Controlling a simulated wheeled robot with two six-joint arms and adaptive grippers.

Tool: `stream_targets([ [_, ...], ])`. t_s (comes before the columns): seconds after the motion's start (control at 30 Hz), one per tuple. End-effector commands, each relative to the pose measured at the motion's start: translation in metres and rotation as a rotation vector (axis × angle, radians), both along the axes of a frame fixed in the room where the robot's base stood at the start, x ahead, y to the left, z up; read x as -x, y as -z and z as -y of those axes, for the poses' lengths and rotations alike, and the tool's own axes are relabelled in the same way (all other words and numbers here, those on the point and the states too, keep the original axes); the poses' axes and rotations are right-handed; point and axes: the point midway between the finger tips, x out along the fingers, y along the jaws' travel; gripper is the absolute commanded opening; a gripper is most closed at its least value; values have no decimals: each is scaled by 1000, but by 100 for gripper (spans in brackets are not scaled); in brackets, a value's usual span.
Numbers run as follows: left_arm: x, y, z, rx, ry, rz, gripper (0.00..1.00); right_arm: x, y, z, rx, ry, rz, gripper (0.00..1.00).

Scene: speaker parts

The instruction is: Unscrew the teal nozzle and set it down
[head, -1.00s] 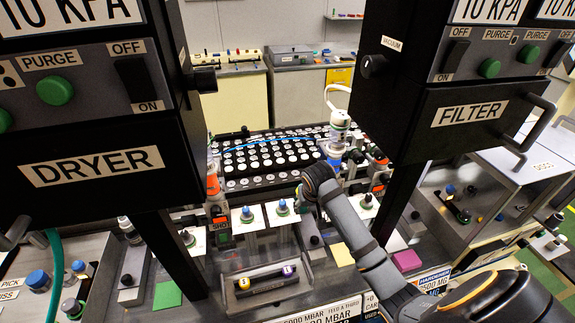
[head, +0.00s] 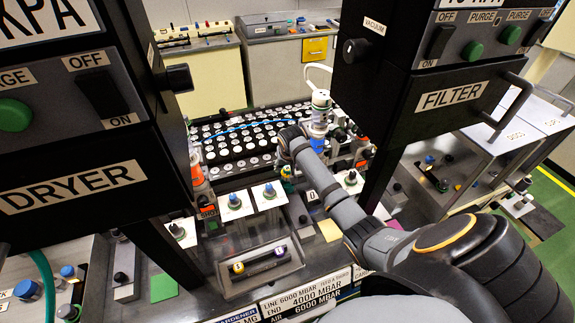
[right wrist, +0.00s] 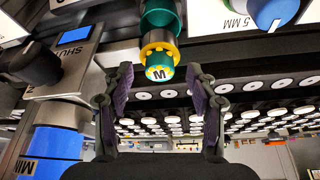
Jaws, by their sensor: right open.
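The teal nozzle (right wrist: 160,28) shows at the top middle of the right wrist view. Its end has a yellow notched collar and a teal tip marked "M". My right gripper (right wrist: 160,80) is open, with one dark finger on each side of the tip and gaps between. In the head view my right gripper (head: 288,155) is beside the black rack, and a small teal and yellow part (head: 287,178) shows just below it, mostly hidden. My left gripper is not in view.
A black rack (head: 235,166) of white discs lies behind. A blue-screened block with a black knob (right wrist: 50,60) is close by in the wrist view. The dryer (head: 70,188) and filter (head: 450,98) boxes flank the space.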

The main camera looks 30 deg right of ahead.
Motion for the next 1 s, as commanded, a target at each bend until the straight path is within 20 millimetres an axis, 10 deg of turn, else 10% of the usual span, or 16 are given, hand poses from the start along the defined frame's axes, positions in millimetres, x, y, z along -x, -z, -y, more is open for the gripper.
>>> stream_targets([
  [0.4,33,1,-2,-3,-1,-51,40,-4,11,2,1,-1,1,56],
  [0.8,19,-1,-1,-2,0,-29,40,-4,10,2,1,-1,1,2],
  [1.0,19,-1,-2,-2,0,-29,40,-3,10,5,2,-160,0,0],
])
